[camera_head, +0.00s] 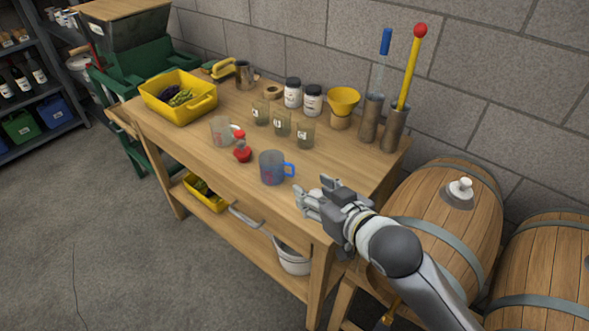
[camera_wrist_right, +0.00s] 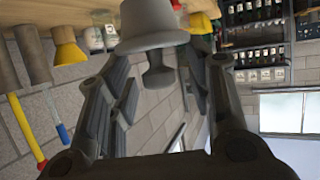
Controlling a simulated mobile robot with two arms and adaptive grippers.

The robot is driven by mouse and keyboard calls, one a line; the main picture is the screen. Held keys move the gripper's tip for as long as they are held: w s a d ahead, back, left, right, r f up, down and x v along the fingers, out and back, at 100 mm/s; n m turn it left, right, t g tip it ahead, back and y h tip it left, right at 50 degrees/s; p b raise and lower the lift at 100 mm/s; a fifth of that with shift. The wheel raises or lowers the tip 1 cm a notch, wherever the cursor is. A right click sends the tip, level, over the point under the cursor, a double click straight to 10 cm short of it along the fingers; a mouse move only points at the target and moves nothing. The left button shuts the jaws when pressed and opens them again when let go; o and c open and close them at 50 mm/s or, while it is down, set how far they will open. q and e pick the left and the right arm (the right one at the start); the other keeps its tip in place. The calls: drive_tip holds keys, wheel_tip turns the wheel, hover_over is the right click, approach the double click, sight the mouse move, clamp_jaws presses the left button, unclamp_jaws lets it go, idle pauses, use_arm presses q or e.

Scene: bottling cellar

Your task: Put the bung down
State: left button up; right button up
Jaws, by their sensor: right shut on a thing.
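My right gripper (camera_head: 315,192) is over the front right part of the wooden workbench (camera_head: 225,180), to the right of a clear jug with a blue handle (camera_head: 272,168). In the right wrist view, a grey bung (camera_wrist_right: 148,28) with a narrower knob (camera_wrist_right: 158,76) sits between the fingers of my right gripper (camera_wrist_right: 155,75), which is shut on it. Another pale bung (camera_head: 461,189) sits in the top of a barrel (camera_head: 440,215) at right. My left gripper is not in view.
On the bench are a yellow crate (camera_head: 196,113), a red item (camera_head: 242,153), several small glasses (camera_head: 282,124), two white jars (camera_head: 293,95), a yellow funnel (camera_head: 342,100) and metal cylinders (camera_head: 393,130) holding tall tools. The front right bench top is mostly clear. A second barrel (camera_head: 550,265) is at far right.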

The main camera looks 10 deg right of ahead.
drive_tip(key=w, duration=0.2)
drive_tip(key=w+d+f, duration=0.1)
drive_tip(key=w+f, duration=0.1)
drive_tip(key=w, duration=0.1)
drive_tip(key=shift+w+d+f, duration=0.15)
drive_tip(key=shift+w, duration=0.15)
drive_tip(key=w+f, duration=0.1)
drive_tip(key=f, duration=0.1)
drive_tip(key=w+f, duration=0.2)
drive_tip(key=w+d+f, duration=0.1)
drive_tip(key=f, duration=0.1)
drive_tip(key=shift+w+f, duration=0.1)
drive_tip(key=shift+w, duration=0.25)
wheel_tip(320, 180, down, 2)
drive_tip(key=shift+a+f+p, duration=0.1)
drive_tip(key=shift+f+p, duration=0.1)
drive_tip(key=shift+p, duration=0.25)
drive_tip(key=shift+f, duration=0.25)
drive_tip(key=shift+f, duration=0.15)
drive_tip(key=o, duration=1)
